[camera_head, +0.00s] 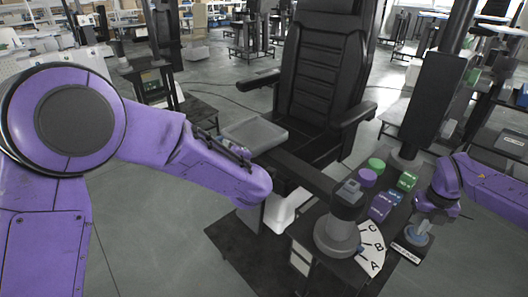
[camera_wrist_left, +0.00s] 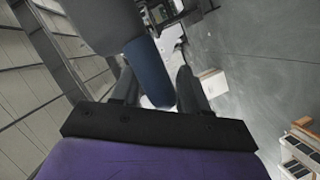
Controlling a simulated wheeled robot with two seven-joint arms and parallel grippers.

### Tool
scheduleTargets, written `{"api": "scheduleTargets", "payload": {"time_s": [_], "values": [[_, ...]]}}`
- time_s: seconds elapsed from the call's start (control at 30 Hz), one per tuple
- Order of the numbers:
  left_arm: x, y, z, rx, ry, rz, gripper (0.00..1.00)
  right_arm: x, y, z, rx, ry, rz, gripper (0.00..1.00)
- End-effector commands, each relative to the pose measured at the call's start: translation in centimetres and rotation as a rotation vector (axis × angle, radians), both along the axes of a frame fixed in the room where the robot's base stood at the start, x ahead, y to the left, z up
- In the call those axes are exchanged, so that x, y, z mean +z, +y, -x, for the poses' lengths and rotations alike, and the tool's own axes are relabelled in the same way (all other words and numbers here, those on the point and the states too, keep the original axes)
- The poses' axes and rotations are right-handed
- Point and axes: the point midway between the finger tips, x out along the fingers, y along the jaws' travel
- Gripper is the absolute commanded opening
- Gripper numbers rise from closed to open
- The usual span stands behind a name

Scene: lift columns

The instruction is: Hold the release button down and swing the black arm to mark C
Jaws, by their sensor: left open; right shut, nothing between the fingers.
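The black arm (camera_head: 303,173) runs from a grey round pivot post (camera_head: 335,236) up and left toward a grey tray (camera_head: 255,134). A white fan plate with marks A, B and C (camera_head: 370,248) lies right of the post; which mark is indicated I cannot tell. My right gripper (camera_head: 424,224) is shut and empty, its tips down at the blue release button (camera_head: 416,236), seemingly touching it. How far the button is pressed is unclear. My left gripper, hidden in the head view, is open in the left wrist view (camera_wrist_left: 157,92), with a dark blue-grey bar (camera_wrist_left: 148,64), apparently the black arm, between its fingers.
Green and purple round buttons (camera_head: 367,177) and small labelled blocks (camera_head: 380,207) stand on the panel between the post and my right gripper. A black chair (camera_head: 322,75) with armrests stands behind the black arm. Grey floor (camera_head: 150,240) is open at the lower left.

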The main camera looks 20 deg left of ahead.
Motion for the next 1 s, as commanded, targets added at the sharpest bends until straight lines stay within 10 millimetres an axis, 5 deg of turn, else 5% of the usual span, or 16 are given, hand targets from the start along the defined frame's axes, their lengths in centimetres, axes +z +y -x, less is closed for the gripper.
{"api": "scheduleTargets", "payload": {"time_s": [0.03, 0.17, 0.57, 0.77, 1.0], "values": [[0.0, 0.0, 0.0, 0.000, 0.000, 0.000, 0.41, -0.1, 0.0, 0.0, 0.001, 0.002, 0.001, 0.00], [0.0, 0.0, 0.0, 0.000, 0.000, 0.000, 0.00, -0.1, 0.0, 0.1, 0.000, 0.002, 0.001, 0.00], [0.0, 0.1, 1.4, 0.040, -0.001, 0.002, 0.00, -0.1, 0.0, 0.1, 0.000, 0.002, 0.000, 0.00], [0.0, 0.4, 5.1, 0.149, 0.000, 0.001, 0.00, -0.1, 0.0, 0.1, 0.000, 0.002, 0.000, 0.00], [-0.1, -0.1, 12.2, 0.360, 0.001, 0.000, 0.00, -0.1, 0.0, 0.1, 0.000, 0.002, 0.000, 0.00]]}}
